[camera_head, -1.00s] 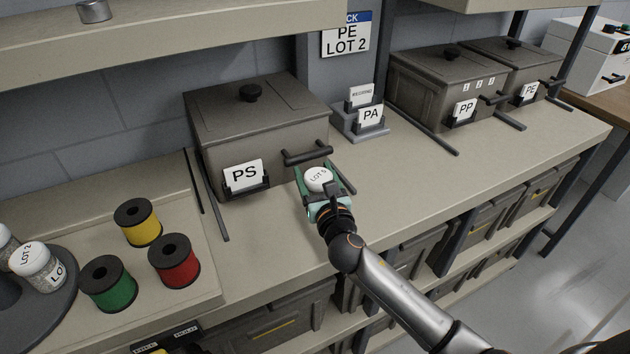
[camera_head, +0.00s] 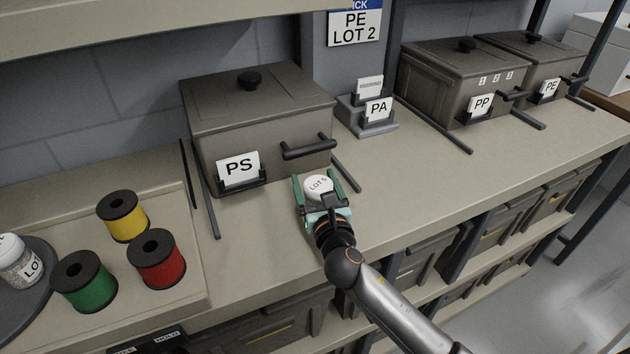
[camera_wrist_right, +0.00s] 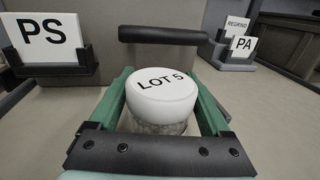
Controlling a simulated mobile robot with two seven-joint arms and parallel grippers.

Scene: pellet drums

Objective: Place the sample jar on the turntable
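The sample jar (camera_head: 318,187) has a white lid marked LOT 5. It is between the green fingers of my right gripper (camera_head: 320,190), in front of the PS bin. In the right wrist view, the jar's lid (camera_wrist_right: 161,95) and part of its clear body show upright between the fingers (camera_wrist_right: 162,108), which look closed on it. Whether its base touches the counter is hidden. The turntable (camera_head: 38,300) is a dark grey disc at the left edge, partly cut off, with another white-lidded jar (camera_head: 22,268) on it. My left gripper is not in view.
Yellow (camera_head: 123,217), red (camera_head: 157,260) and green (camera_head: 84,282) spools stand between turntable and gripper. The PS bin (camera_head: 255,120) with its protruding handle (camera_head: 309,148) is just behind the jar. A PA card holder (camera_head: 372,115) stands right of it. Counter right of the gripper is clear.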

